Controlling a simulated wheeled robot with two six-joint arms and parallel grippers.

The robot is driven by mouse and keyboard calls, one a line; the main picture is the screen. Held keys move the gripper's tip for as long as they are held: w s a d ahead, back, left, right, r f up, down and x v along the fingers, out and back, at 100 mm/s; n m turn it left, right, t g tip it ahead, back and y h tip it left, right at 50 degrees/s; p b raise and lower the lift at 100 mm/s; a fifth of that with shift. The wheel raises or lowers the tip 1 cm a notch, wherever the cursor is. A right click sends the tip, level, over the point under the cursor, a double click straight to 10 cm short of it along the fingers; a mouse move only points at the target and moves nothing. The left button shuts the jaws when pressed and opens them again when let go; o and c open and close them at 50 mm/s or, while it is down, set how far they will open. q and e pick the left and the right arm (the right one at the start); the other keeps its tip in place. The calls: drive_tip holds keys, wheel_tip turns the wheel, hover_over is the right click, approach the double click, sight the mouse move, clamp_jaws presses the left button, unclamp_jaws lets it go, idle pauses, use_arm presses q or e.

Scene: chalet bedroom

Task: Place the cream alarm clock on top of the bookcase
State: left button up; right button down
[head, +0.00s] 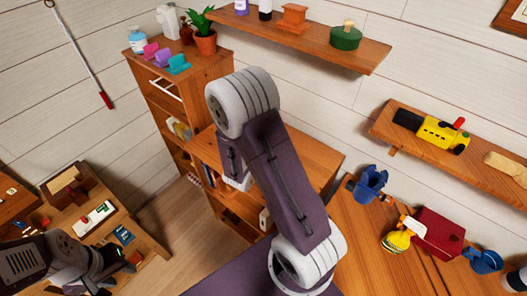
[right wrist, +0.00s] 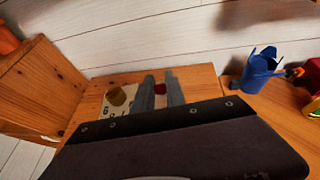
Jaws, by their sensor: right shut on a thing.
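In the right wrist view my right gripper (right wrist: 160,92) is shut, its two grey fingers over the wooden top of the low bookcase (right wrist: 205,75). A cream piece with dark digits, which looks like the alarm clock (right wrist: 113,113), shows beside and behind the left finger. It has a brass-brown knob, and a small dark red part shows between the fingers. My dark wrist plate hides its lower part. In the head view the low bookcase (head: 318,158) stands mid-picture behind my right arm, which hides the right gripper and clock. My left gripper (head: 105,262) is at lower left, its fingers unclear.
A taller shelf unit (head: 215,65) bears a plant, bottles and coloured items. Wall shelves (head: 370,60) hang above. Another table with small items stands at lower left.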

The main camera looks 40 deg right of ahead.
drive_tip(key=shift+d+r, duration=0.1)
drive_tip(key=shift+d, duration=0.4)
drive_tip(key=s+d+m+g+b, duration=0.1)
drive_tip(key=s+d+m+g, duration=0.1)
drive_tip(key=d, duration=0.3)
drive_tip(key=w+a+f+p, duration=0.3)
drive_tip(key=w+f+p, duration=0.2)
drive_tip(key=w+f, duration=0.5)
drive_tip(key=shift+w+f, duration=0.15)
drive_tip(key=shift+w, duration=0.55)
drive_tip(key=c, duration=1.7)
unclamp_jaws()
drive_tip(key=shift+s+a+f, duration=0.1)
drive_tip(key=shift+c, duration=0.2)
drive_tip(key=o, duration=0.4)
